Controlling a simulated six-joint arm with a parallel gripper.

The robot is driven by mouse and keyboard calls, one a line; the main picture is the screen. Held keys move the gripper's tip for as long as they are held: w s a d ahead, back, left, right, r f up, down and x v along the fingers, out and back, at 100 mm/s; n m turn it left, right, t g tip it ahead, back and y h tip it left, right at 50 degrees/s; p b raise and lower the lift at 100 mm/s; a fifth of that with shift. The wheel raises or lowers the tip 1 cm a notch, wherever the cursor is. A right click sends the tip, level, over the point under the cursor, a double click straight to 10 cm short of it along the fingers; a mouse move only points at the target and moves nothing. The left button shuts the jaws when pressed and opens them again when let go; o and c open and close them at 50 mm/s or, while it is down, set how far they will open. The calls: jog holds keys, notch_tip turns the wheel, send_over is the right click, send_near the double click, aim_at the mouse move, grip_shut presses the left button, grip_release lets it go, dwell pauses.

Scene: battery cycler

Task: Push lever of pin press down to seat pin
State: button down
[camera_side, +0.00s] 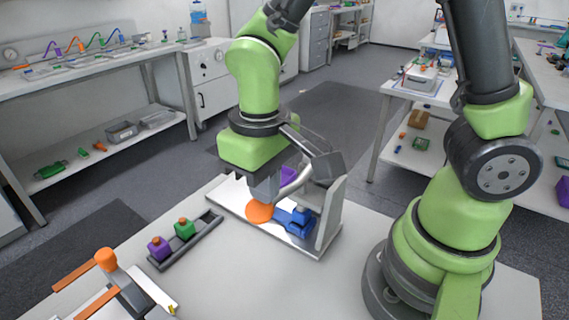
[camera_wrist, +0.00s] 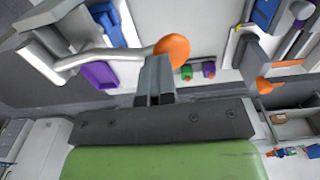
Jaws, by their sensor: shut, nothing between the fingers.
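The pin press (camera_side: 328,215) stands on a pale base plate, with a grey upright frame. Its bent silver lever (camera_side: 291,184) ends in an orange knob (camera_side: 259,212), which appears low over the plate in the side view. The lever (camera_wrist: 100,58) and knob (camera_wrist: 172,47) also show in the wrist view. My gripper (camera_side: 264,191) points down just above the knob, its fingers shut and empty. In the wrist view the fingertips (camera_wrist: 157,60) overlap the knob's edge; whether they touch it is unclear. A blue fixture (camera_side: 298,218) sits in the press. The pin cannot be made out.
A purple part (camera_side: 287,175) shows behind the lever. A dark rack (camera_side: 200,245) holds a purple block (camera_side: 159,247) and a green block (camera_side: 184,228). Another device with an orange knob (camera_side: 106,258) stands at front left. The table front centre is clear.

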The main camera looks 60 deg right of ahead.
jog(key=shift+r, duration=0.1)
notch_tip(320, 180, up, 10)
dwell(1.1)
jog(key=s+d+r+m+t+y, duration=0.2)
jog(key=s+d+r+m+t, duration=0.2)
jog(key=s+d+t, duration=0.2)
jog(key=s+t, duration=0.1)
jog(key=s, duration=0.1)
jog(key=shift+s+d+r, duration=0.15)
jog(key=shift+s+d, duration=0.2)
jog(key=shift+d, duration=0.05)
